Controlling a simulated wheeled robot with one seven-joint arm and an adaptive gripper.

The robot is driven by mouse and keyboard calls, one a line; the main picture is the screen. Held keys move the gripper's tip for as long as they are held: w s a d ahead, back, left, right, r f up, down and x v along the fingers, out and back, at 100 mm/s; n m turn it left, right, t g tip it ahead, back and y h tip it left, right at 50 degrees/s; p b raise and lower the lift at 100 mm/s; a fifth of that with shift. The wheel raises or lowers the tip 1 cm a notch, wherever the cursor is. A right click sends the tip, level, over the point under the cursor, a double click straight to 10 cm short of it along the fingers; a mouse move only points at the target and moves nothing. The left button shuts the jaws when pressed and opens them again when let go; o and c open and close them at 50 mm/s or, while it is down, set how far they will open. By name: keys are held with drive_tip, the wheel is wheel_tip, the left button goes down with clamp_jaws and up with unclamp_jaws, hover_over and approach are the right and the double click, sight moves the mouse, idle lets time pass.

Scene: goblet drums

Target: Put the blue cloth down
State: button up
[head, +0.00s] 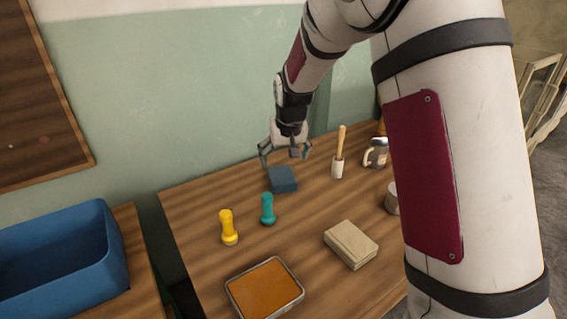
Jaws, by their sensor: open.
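The blue cloth (283,180) looks like a folded dark blue block. It lies on the wooden table (195,200) near its back edge. My gripper (284,160) is open, just above and behind the cloth, with its fingers spread. I cannot tell from this view whether a finger touches the cloth.
A yellow goblet drum (228,228) and a teal one (267,209) stand in front of the cloth. A tan box (351,244), an orange-filled tray (265,291), a mortar with pestle (338,160) and a mug (376,153) share the table. A blue bin (60,262) stands left.

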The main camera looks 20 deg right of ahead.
drive_tip(key=shift+s+r, duration=0.3)
drive_tip(key=shift+r, duration=0.3)
drive_tip(key=s+r+g, duration=0.1)
drive_tip(key=s+r, duration=0.5)
drive_tip(key=s, duration=0.5)
drive_tip(key=s+r+g, duration=0.1)
drive_tip(key=s+r, duration=0.5)
drive_tip(key=s, duration=0.5)
drive_tip(key=s+f+g, duration=0.1)
drive_tip(key=s+g, duration=0.1)
drive_tip(key=s, duration=2.3)
drive_tip(key=shift+d+f+n, duration=0.3)
drive_tip(key=shift+n, duration=0.1)
